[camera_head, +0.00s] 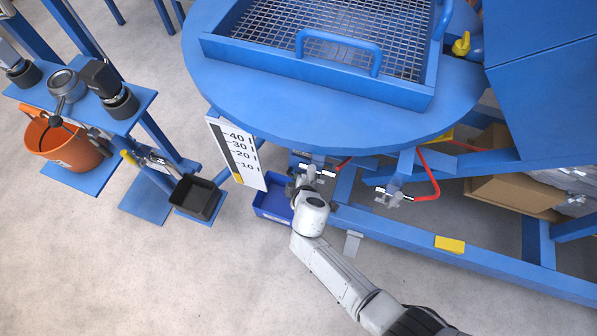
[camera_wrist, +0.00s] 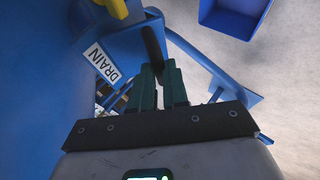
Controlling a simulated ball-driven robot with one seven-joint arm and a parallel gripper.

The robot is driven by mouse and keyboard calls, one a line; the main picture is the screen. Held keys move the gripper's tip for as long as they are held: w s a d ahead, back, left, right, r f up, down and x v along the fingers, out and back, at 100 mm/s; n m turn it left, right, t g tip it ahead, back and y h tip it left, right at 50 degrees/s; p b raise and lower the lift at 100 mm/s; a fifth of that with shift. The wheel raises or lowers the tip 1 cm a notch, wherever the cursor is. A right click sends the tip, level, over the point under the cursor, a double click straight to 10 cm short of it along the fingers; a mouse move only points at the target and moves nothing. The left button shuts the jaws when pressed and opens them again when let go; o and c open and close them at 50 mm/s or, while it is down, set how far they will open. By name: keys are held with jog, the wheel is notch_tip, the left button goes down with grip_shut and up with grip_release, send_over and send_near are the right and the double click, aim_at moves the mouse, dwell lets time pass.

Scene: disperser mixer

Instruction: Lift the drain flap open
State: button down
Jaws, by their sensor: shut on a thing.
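In the wrist view a white label reading DRAIN (camera_wrist: 102,62) marks a blue drain part (camera_wrist: 128,45), which I take to be the drain flap or its housing. A dark upright handle (camera_wrist: 153,40) stands beside it. My gripper (camera_wrist: 162,72), with teal fingers, is shut on the handle's lower end. In the head view my gripper (camera_head: 303,188) is low beneath the round blue table, by the white scale plate. There my own wrist hides the handle and most of the flap. How far the flap is open cannot be told.
A blue bin (camera_head: 270,204) sits on the floor just left of my gripper, and shows in the wrist view (camera_wrist: 232,12). The scale plate (camera_head: 236,153) hangs close by. Blue frame beams (camera_head: 400,238) and red-handled valves (camera_head: 429,172) lie to the right. Floor at lower left is clear.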

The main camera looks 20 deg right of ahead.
jog(key=shift+r+g+p, duration=0.4)
jog(key=shift+r+p, duration=0.05)
jog(key=shift+p, duration=0.65)
jog(key=shift+f+p, duration=0.1)
jog(key=shift+p, duration=0.3)
jog(key=c, duration=1.1)
grip_release()
jog(key=p+v, duration=0.4)
jog(key=v, duration=0.7)
jog(key=shift+w+d+p, duration=0.1)
jog(key=shift+d+p, duration=0.1)
jog(key=shift+p, duration=0.2)
